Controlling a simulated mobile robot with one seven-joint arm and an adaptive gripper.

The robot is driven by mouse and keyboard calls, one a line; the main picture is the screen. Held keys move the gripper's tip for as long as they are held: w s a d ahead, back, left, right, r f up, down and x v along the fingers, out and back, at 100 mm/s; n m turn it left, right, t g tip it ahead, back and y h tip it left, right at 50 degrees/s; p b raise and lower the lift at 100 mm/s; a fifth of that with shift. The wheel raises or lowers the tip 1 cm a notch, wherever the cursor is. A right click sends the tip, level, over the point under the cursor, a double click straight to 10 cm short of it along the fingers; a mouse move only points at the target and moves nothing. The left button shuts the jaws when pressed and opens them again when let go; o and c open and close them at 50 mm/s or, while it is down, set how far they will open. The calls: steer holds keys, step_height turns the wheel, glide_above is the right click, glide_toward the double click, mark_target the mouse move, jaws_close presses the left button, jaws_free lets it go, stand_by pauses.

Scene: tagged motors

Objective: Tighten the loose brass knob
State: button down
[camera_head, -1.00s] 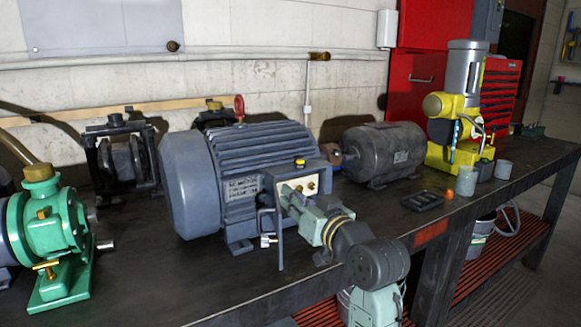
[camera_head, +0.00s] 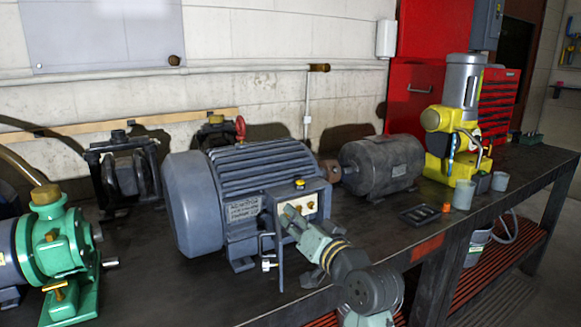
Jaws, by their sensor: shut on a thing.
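The large blue-grey motor (camera_head: 185,205) stands mid-bench with a terminal box on its near right side. The box's pale front plate (camera_head: 318,197) carries small brass knobs; one brass knob (camera_head: 311,205) shows just right of my gripper. My gripper (camera_head: 290,213) reaches up from the lower right to this plate. It is shut at the plate's left part, on what appears to be a brass knob there; its fingers hide that knob, so its seating cannot be told. A yellow-topped button (camera_head: 299,183) sits on top of the box.
A metal bracket with a small valve (camera_head: 268,264) stands just left of my gripper. A green pump (camera_head: 60,240) is at left, a dark grey motor (camera_head: 380,165) behind right. A black tray (camera_head: 428,215), orange cap (camera_head: 446,207) and grey cup (camera_head: 464,195) lie right.

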steer(key=shift+a+m+p, duration=0.15)
steer(key=shift+m+p, duration=0.55)
steer(key=shift+p, duration=0.15)
steer(key=m+p, duration=0.1)
steer(key=m, duration=0.2)
steer(key=c, duration=1.8)
jaws_free()
steer(key=shift+o, duration=0.2)
